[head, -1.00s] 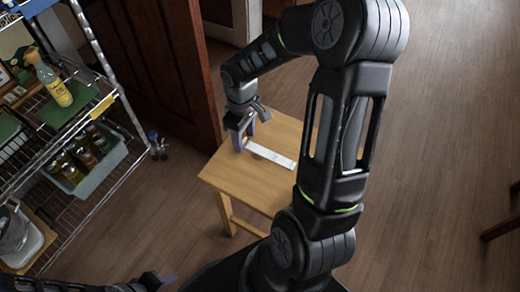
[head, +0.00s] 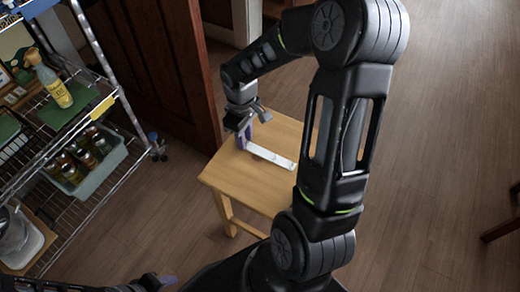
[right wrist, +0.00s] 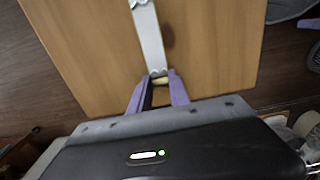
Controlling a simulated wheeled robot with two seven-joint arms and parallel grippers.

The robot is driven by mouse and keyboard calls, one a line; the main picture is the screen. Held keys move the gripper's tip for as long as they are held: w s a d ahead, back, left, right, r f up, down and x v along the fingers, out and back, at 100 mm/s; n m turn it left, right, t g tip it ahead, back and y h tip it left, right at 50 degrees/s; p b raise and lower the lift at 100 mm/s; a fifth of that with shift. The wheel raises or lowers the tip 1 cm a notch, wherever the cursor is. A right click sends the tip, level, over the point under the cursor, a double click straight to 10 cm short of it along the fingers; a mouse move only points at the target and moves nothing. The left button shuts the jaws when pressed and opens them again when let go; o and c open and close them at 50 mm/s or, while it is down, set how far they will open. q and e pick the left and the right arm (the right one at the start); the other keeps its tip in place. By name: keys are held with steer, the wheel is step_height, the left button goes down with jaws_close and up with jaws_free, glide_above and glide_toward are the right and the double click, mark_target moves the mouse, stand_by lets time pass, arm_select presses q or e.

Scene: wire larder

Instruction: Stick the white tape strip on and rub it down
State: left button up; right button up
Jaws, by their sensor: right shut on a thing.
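The white tape strip (head: 270,156) lies along the top of a light wooden stool (head: 235,180). In the right wrist view the strip (right wrist: 149,38) runs from the far edge of the stool top to my fingertips. My right gripper (head: 245,139) is low over the back left part of the stool top. Its purple fingers (right wrist: 159,80) are shut on the near end of the strip. Whether the rest of the strip lies flat is hard to tell.
A wire shelf rack at the left holds a yellow bottle (head: 55,87) and a grey bin (head: 92,178) with several jars. A dark wooden door (head: 165,70) stands behind the stool. Open floor lies to the right.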

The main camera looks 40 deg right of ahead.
jaws_close()
steer(key=shift+r, duration=0.1)
steer(key=shift+r, duration=0.25)
step_height(320, 180, up, 9)
steer(key=p, duration=0.2)
steer(key=shift+r, duration=0.15)
steer(key=shift+p, duration=0.4)
